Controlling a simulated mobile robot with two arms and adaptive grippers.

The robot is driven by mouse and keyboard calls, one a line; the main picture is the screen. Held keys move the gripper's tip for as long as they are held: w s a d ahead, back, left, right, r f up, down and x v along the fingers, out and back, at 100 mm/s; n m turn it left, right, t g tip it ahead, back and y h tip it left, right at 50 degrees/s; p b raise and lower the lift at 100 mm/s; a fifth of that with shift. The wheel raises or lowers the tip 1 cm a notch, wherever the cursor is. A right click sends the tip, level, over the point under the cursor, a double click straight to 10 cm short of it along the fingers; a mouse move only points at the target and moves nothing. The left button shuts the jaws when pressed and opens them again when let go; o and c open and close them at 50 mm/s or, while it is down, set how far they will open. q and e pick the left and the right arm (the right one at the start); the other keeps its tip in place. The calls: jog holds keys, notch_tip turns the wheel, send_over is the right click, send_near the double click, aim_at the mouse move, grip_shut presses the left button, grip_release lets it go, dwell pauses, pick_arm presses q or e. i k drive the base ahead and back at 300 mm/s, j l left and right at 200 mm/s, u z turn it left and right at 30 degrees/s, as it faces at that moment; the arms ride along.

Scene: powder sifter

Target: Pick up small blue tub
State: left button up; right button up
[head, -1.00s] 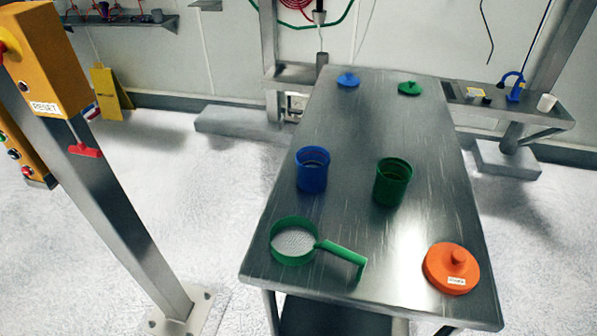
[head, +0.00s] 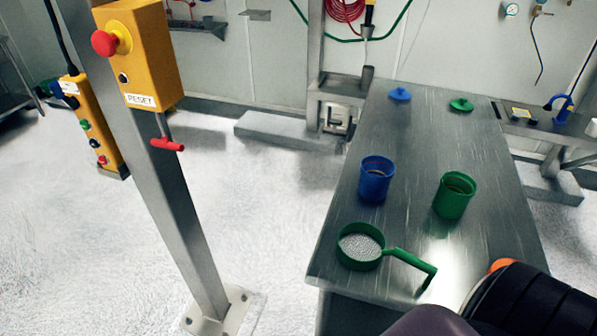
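The small blue tub (head: 375,181) stands upright and open-topped on the left side of the metal table, with something brownish inside it. The green tub (head: 453,197) stands to its right, and the green-handled sifter (head: 361,256) lies in front of it. A dark, rounded part of my own arm fills the lower right corner. Neither of my grippers shows in the head view, and nothing touches the blue tub.
The metal table (head: 420,125) has a blue lid (head: 399,94) and a green lid (head: 461,104) at its far end. An orange lid (head: 501,265) is mostly hidden behind my arm. A post with a yellow reset box (head: 139,52) stands left, with open floor between.

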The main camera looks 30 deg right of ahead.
aim_at(377, 173)
jog(key=j+u, duration=0.1)
jog(key=u, duration=0.6)
jog(key=z, duration=0.45)
jog(key=i+j+z, duration=0.1)
jog(key=z, duration=0.4)
jog(key=j+z, duration=0.1)
jog(key=z, duration=0.85)
jog(key=j+z, duration=0.15)
jog(key=z, duration=0.3)
jog(key=j+z, duration=0.1)
jog(key=z, duration=0.35)
jog(key=j+z, duration=0.1)
jog(key=z, duration=0.4)
